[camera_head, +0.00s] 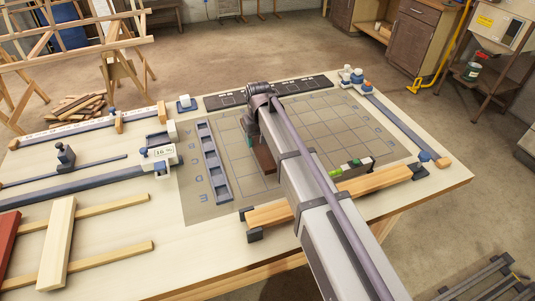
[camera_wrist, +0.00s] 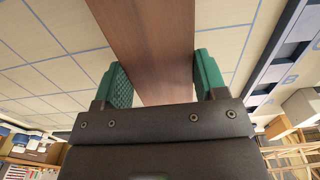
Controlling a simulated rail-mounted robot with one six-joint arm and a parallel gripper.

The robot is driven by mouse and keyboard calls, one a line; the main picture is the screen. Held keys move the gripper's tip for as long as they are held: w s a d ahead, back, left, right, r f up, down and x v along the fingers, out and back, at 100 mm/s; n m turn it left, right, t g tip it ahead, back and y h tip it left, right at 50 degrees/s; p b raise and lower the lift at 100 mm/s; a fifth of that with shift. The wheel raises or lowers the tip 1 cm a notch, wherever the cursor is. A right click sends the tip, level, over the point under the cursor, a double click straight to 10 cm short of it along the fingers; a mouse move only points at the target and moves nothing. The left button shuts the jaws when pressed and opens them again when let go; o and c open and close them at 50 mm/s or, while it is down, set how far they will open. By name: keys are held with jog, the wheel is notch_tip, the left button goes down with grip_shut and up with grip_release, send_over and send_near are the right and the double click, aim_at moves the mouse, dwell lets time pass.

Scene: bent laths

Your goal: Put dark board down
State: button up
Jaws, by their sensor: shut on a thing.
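The dark board (camera_head: 264,160) is a flat brown piece, seen in the head view beside my forearm, over the grid mat (camera_head: 232,141). Most of it is hidden behind my arm. In the wrist view the dark board (camera_wrist: 150,35) runs between the green pads of my gripper (camera_wrist: 163,78), which is shut on it. In the head view my gripper (camera_head: 254,141) is small and partly hidden by my arm. I cannot tell whether the board touches the mat.
A grey slotted strip (camera_head: 213,165) lies left of the board. A light wooden bar (camera_head: 373,181) lies along the mat's front edge. A dark panel (camera_head: 225,101) lies behind. Clamps and laths, including a pale lath (camera_head: 57,243), fill the left side.

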aim_at(260, 147)
jog(key=shift+f, duration=0.25)
notch_tip(260, 147, down, 4)
jog(key=b, duration=0.3)
jog(key=shift+b, duration=0.35)
jog(key=shift+r, duration=0.35)
jog(key=shift+f, duration=0.25)
jog(key=o, duration=1)
notch_tip(260, 147, up, 13)
jog(key=p, duration=1.3)
jog(key=shift+f, duration=0.1)
jog(key=s+d+m, duration=0.1)
jog(key=s+d, duration=0.6)
jog(key=s+d+m, duration=0.1)
jog(key=s+d, duration=0.5)
jog(key=s, duration=0.2)
jog(key=s+d+m, duration=0.2)
jog(key=s+d, duration=0.5)
jog(key=shift+s+d+f, duration=0.2)
jog(key=shift+s+d, duration=0.05)
jog(key=shift+d, duration=0.05)
